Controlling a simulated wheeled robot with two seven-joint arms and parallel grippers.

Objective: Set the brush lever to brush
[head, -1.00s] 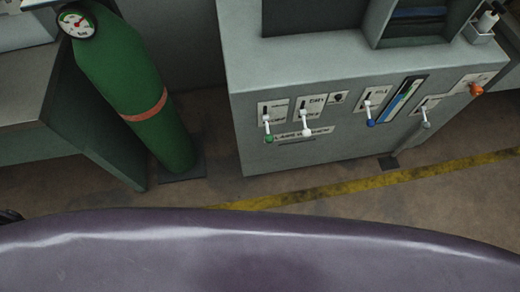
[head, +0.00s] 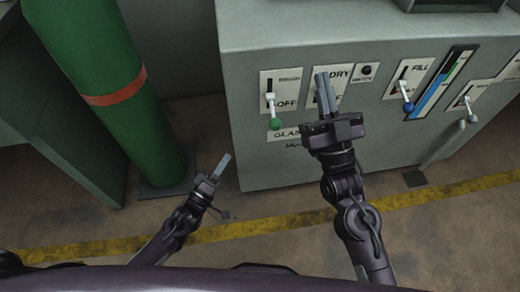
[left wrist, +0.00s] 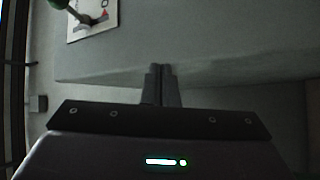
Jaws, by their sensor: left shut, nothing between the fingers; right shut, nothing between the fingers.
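Several levers stand on the grey cabinet front in the head view. No label clearly reads brush. The green-knobbed lever (head: 273,112) points down, beside the word OFF on its plate. A second plate (head: 341,79) reads DRY; my right gripper (head: 322,83) is in front of it, fingers shut, and hides its lever. I cannot tell whether it touches. The blue-knobbed lever (head: 407,96) sits on a plate reading FILL. My left gripper (head: 226,160) is shut and empty, low and left of the cabinet. The left wrist view shows the green knob (left wrist: 60,3) at the top left, apart from the fingers (left wrist: 162,85).
A green gas cylinder (head: 105,65) with a red band stands to the left. A blue gauge (head: 440,84) and a pale-handled lever (head: 469,108) are further right on the cabinet (head: 240,40). The floor with a yellow stripe (head: 110,247) is clear.

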